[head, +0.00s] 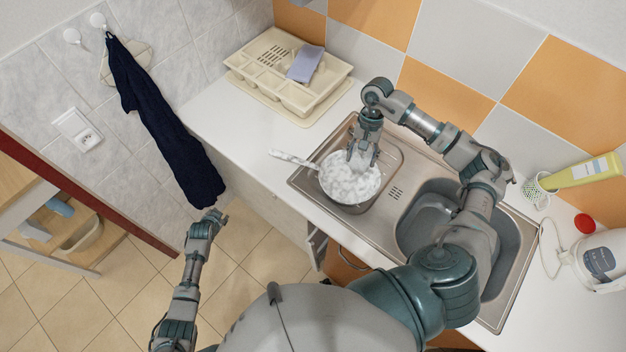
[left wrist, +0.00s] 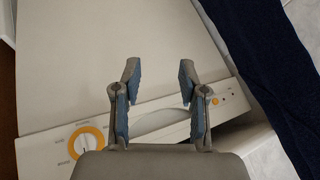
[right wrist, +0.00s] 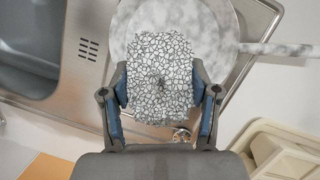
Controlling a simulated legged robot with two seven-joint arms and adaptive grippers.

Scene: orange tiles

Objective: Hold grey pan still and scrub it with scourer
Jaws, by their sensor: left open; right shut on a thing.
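The scourer (right wrist: 160,80), a pale pad with dark net-like lines, is shut between the fingers of my right gripper (right wrist: 163,100). In the head view my right gripper (head: 362,152) is over the pan's far part; whether the scourer touches the pan is unclear. My left gripper (head: 216,220) is open and empty, low left of the counter, away from the pan.
A cream dish rack (head: 290,90) with a lilac cloth stands behind the pan. The sink basin (head: 425,215) is to the right. A dark towel (head: 165,120) hangs near my left gripper. A white appliance with an orange dial (left wrist: 87,140) faces my left wrist.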

